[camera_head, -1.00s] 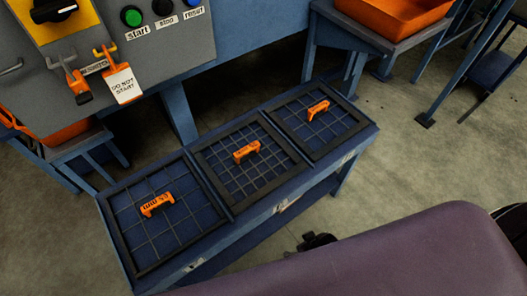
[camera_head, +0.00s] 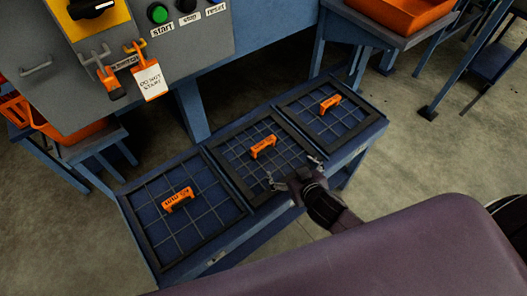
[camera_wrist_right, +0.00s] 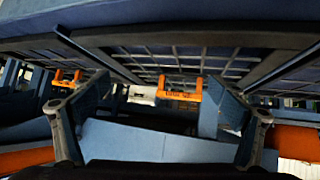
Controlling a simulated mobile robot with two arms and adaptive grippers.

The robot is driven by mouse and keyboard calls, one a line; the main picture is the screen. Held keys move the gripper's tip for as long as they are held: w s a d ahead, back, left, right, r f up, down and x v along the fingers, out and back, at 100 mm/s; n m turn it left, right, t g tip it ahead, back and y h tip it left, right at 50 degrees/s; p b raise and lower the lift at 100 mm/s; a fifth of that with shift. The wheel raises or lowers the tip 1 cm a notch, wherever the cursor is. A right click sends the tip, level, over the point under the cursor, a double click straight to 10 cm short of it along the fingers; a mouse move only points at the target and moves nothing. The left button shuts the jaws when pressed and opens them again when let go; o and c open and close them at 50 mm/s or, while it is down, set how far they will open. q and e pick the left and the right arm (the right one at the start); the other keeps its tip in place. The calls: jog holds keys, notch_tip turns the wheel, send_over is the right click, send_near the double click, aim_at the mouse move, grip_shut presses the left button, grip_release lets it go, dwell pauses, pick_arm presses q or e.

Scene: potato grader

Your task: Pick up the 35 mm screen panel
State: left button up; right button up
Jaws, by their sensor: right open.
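Three dark-framed screen panels lie side by side on a blue bench, each with an orange handle. The left panel (camera_head: 150,232) has a wide mesh, the middle panel (camera_head: 225,165) the finest mesh, and the right panel (camera_head: 327,125) a mesh between. The handle labels are too small to read surely, so I cannot tell which is 35 mm. My right gripper (camera_head: 295,172) is open and empty at the near edge of the middle panel, short of its handle (camera_head: 263,147). In the right wrist view an orange handle (camera_wrist_right: 180,96) shows between the spread fingers (camera_wrist_right: 158,88). My left gripper is not in view.
The blue bench (camera_head: 218,256) carries the panels. Behind it stands a grey control box (camera_head: 65,80) with buttons and a hanging "do not start" tag (camera_head: 150,82). An orange crate (camera_head: 390,14) sits on a stand at back right. Concrete floor is open to the right.

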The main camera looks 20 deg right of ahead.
aim_at(266, 146)
jog(key=w+y, duration=0.1)
jog(key=w+a+r+n+t+y, duration=0.1)
jog(key=w, duration=0.1)
jog(key=w+a+t+y, duration=0.1)
jog(key=shift+w+r+n, duration=0.15)
jog(key=shift+w+n, duration=0.2)
jog(key=shift+n, duration=0.05)
jog(key=shift+w+a+n+y, duration=0.5)
jog(key=shift+a+y, duration=0.2)
jog(key=shift+y, duration=0.2)
jog(key=x, duration=0.7)
jog(key=shift+w+d+f, duration=0.2)
jog(key=shift+d+f, duration=0.05)
jog(key=shift+f, duration=0.1)
jog(key=c, duration=2.2)
jog(key=shift+w+r, duration=0.1)
jog(key=shift+r, duration=0.2)
